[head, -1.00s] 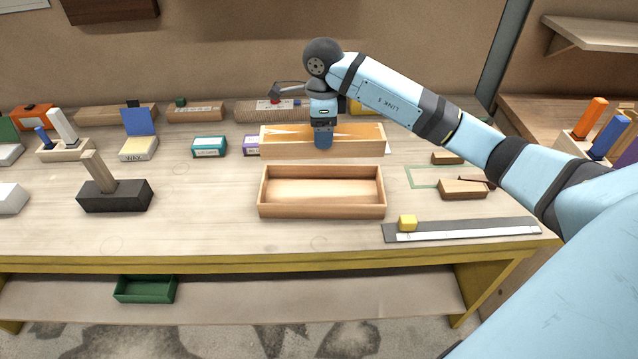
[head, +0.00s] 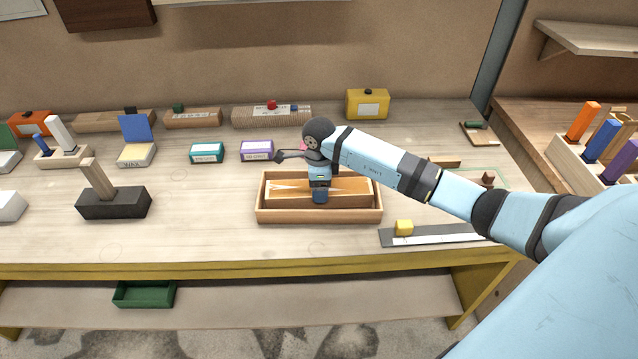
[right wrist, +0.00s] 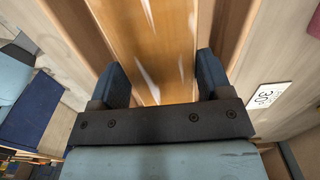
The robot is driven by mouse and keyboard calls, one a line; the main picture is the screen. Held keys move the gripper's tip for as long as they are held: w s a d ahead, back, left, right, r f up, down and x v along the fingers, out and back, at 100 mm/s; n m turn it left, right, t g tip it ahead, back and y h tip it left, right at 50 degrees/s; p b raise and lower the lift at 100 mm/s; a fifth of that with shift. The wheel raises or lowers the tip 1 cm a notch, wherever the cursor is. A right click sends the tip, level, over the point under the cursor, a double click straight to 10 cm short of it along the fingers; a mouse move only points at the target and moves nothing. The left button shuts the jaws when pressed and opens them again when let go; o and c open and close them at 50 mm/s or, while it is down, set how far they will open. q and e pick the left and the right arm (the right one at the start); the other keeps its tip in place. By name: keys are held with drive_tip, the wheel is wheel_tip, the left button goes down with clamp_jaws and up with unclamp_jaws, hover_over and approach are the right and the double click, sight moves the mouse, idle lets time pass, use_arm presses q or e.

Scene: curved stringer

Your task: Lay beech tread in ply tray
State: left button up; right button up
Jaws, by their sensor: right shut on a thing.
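The ply tray (head: 272,216) is an open, shallow wooden box near the front middle of the bench. The beech tread (head: 352,190), an orange-brown board with white streaks, lies lengthwise within the tray's outline. I cannot tell whether it touches the tray floor. My right gripper (head: 320,198) points down and is shut on the tread's middle. In the right wrist view, the tread (right wrist: 158,45) runs between the two dark fingers of my right gripper (right wrist: 161,78). My left gripper is not in view.
A grey strip with a white rule (head: 440,239) and a yellow cube (head: 404,227) lie right of the tray. A black block with a wooden post (head: 114,203) stands left. Small purple (head: 257,150) and teal (head: 207,152) boxes sit behind. Bench between black block and tray is clear.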

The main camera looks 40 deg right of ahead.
drive_tip(key=shift+f, duration=0.15)
drive_tip(key=o, duration=1.3)
